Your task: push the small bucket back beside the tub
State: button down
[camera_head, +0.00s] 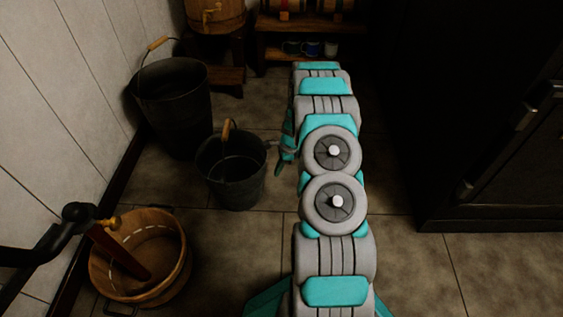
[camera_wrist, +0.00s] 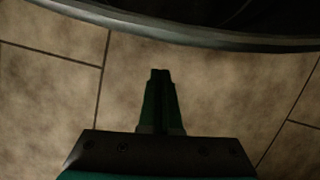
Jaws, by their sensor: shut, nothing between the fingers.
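The small bucket (camera_head: 232,176) is dark metal with a wooden grip on its bail; it stands upright on the tiled floor, left of my arm. The round wooden tub (camera_head: 178,272) stands nearer to the camera, at the lower left, with a floor gap between it and the bucket. My gripper (camera_head: 272,146) is low at the bucket's right side, mostly hidden by my arm. In the wrist view my gripper (camera_wrist: 161,76) is shut and empty, pointing at the bucket's dark curved rim (camera_wrist: 200,38).
A larger dark bucket (camera_head: 172,105) stands behind the small one, by the left wall. A wooden barrel (camera_head: 215,14) on a stand and a low shelf (camera_head: 262,52) are at the back. A dark cabinet (camera_head: 490,160) bounds the right. A black pipe (camera_head: 45,242) reaches over the tub.

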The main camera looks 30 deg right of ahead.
jog(key=shift+w+a, duration=0.25)
jog(key=shift+a, duration=0.35)
jog(key=shift+w+a, duration=0.3)
jog(key=shift+a, duration=0.35)
jog(key=shift+w+a, duration=0.25)
jog(key=shift+a, duration=0.35)
jog(key=w+a+p, duration=0.4)
jog(key=w+a, duration=0.1)
jog(key=a, duration=0.7)
jog(key=w+a+p, duration=0.5)
jog(key=a, duration=0.7)
jog(key=shift+w+a, duration=0.15)
jog(key=shift+a, duration=0.2)
jog(key=d, duration=0.2)
jog(key=s+d, duration=0.1)
jog(key=d, duration=0.1)
jog(key=shift+s+b, duration=0.2)
jog(key=shift+b, duration=0.15)
jog(key=v, duration=1)
